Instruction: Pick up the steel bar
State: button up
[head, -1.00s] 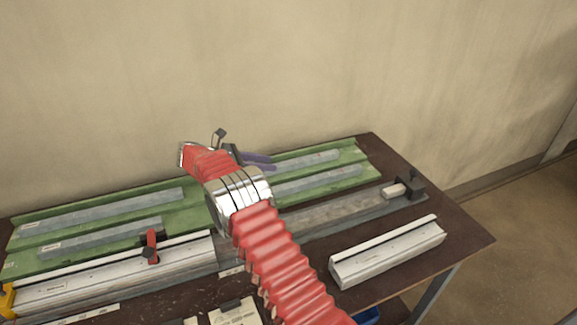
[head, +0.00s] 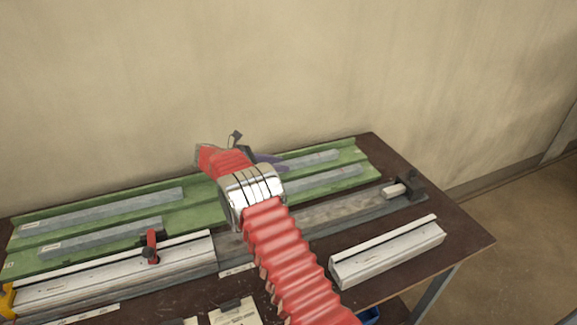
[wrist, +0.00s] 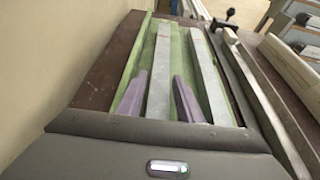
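Several grey steel bars lie in a green tray (head: 205,188) on the bench. At the right end of the tray are a rear bar (head: 312,160) and a front bar (head: 335,178). Two more, a rear left bar (head: 100,212) and a front left bar (head: 100,239), lie at the left. My gripper (head: 268,161) is over the rear part of the tray, its purple fingers partly hidden by my arm. In the wrist view my gripper (wrist: 160,77) is open. The rear bar (wrist: 161,60) appears between the fingers; the front bar (wrist: 207,70) lies right of them. Contact cannot be told.
A pale aluminium profile (head: 115,275) with a red-handled clamp (head: 151,246) lies front left. A grey rail (head: 335,213) ends at a black stop (head: 412,185). A loose white profile (head: 388,252) lies front right. The wall (head: 290,70) stands close behind the bench.

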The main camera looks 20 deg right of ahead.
jog(key=shift+c, duration=0.2)
grip_shut()
jog(key=shift+r, duration=0.15)
dwell(0.3)
notch_tip(320, 180, up, 10)
dwell(0.5)
dwell(0.8)
